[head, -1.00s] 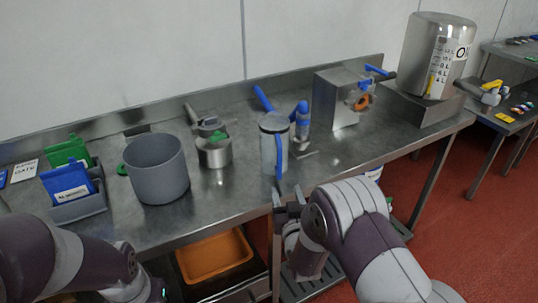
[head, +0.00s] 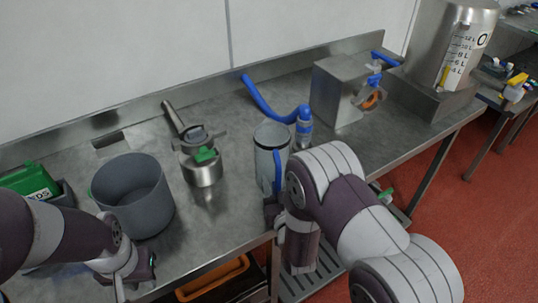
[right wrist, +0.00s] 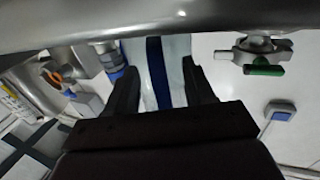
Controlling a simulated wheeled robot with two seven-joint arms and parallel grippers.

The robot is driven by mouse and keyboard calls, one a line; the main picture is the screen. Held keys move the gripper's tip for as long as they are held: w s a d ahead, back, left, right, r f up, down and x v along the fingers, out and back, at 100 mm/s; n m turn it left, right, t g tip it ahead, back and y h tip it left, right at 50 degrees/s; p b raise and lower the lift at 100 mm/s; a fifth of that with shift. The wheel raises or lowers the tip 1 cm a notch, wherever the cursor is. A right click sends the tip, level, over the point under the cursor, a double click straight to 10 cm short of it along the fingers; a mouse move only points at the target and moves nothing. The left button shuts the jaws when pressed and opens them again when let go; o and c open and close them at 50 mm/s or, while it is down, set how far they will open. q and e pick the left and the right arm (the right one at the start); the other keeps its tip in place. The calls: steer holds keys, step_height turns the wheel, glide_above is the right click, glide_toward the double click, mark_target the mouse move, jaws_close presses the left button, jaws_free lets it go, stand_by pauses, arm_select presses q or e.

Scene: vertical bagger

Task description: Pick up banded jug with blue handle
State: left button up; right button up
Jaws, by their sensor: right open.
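The clear banded jug (head: 270,142) stands upright on the steel table, its blue handle (head: 277,172) facing my right arm. My right gripper (head: 273,213) is at the table's front edge, just in front of the handle, partly hidden by my arm. In the right wrist view, its open fingers (right wrist: 160,72) stand on either side of the blue handle (right wrist: 155,60), with the pale jug body behind; I cannot tell whether they touch it. My left gripper (head: 148,266) is low at the front left, apart from the jug; its fingers are too unclear to judge.
A grey bucket (head: 133,205) and a steel pot (head: 203,172) with a green part stand left of the jug. A blue hose nozzle (head: 304,127) lies close behind it to the right. A steel box (head: 335,95) and a tall steel container (head: 462,45) stand further right.

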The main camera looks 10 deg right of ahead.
steer(key=shift+s+r, duration=0.35)
steer(key=shift+s, duration=0.35)
steer(key=c, duration=0.5)
steer(key=shift+w+f, duration=0.2)
steer(key=shift+w, duration=0.1)
jaws_close()
steer(key=shift+s+r, duration=0.1)
